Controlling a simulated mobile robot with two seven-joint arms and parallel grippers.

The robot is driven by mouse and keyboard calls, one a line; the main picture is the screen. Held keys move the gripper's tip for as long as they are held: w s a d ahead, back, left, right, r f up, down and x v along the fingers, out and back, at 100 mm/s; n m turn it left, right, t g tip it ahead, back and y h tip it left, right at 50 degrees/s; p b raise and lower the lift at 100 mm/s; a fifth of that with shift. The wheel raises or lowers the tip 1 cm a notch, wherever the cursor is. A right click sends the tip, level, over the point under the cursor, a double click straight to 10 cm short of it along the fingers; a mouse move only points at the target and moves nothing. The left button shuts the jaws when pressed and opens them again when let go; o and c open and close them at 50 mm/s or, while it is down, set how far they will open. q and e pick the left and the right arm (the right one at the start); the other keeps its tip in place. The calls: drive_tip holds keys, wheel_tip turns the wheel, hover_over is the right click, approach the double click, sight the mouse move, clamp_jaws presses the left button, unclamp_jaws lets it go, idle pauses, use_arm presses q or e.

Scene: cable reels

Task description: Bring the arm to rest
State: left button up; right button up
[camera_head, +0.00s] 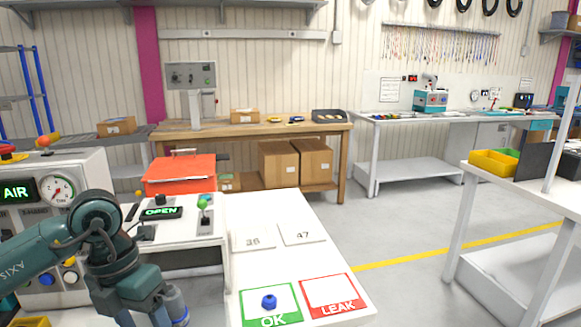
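My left arm (97,222), dark teal, comes in from the left and bends down to the bottom edge. Its wrist end, with a grey blue-ringed part (178,308), is cut off there. My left gripper's fingers do not show, and my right arm and gripper are out of view. A small blue piece (269,301) sits on the green-framed OK pad (285,312) on the white table. The red-framed LEAK pad (330,293) beside it is empty.
A white fixture beside the arm bears an OPEN display (160,212) and a green-knobbed lever (204,204). An AIR panel with a gauge (57,191) is at left, an orange lid (180,172) behind. Plates marked 36 (252,242) and 47 (302,235) lie on the table.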

use_arm(q)
drive_tip(key=s+d+r+n+g+h+p, duration=0.1)
drive_tip(key=s+d+r+h, duration=0.15)
drive_tip(key=d+h, duration=0.7)
drive_tip(key=s+d+r+n+g+h+p, duration=0.1)
drive_tip(key=s+d+h, duration=0.3)
drive_tip(key=d+h, duration=0.55)
drive_tip(key=w+f+n+t+y, duration=0.15)
drive_tip(key=w+n+t, duration=0.45)
drive_tip(key=n+t, duration=1)
drive_tip(key=a+f+n+t+y+p, duration=0.1)
drive_tip(key=a+f+n+t+y, duration=0.3)
drive_tip(key=f+n+y, duration=0.55)
drive_tip(key=s+a+f+n+g+y, duration=0.3)
drive_tip(key=s+f+n, duration=0.1)
drive_tip(key=f, duration=0.3)
drive_tip(key=s+a+f+n+g+y, duration=0.3)
drive_tip(key=s+f+n+g, duration=0.1)
drive_tip(key=f, duration=0.4)
drive_tip(key=shift+s+a+f+n+p, duration=0.2)
drive_tip(key=shift+s+a+n+p, duration=0.2)
drive_tip(key=shift+s, duration=0.85)
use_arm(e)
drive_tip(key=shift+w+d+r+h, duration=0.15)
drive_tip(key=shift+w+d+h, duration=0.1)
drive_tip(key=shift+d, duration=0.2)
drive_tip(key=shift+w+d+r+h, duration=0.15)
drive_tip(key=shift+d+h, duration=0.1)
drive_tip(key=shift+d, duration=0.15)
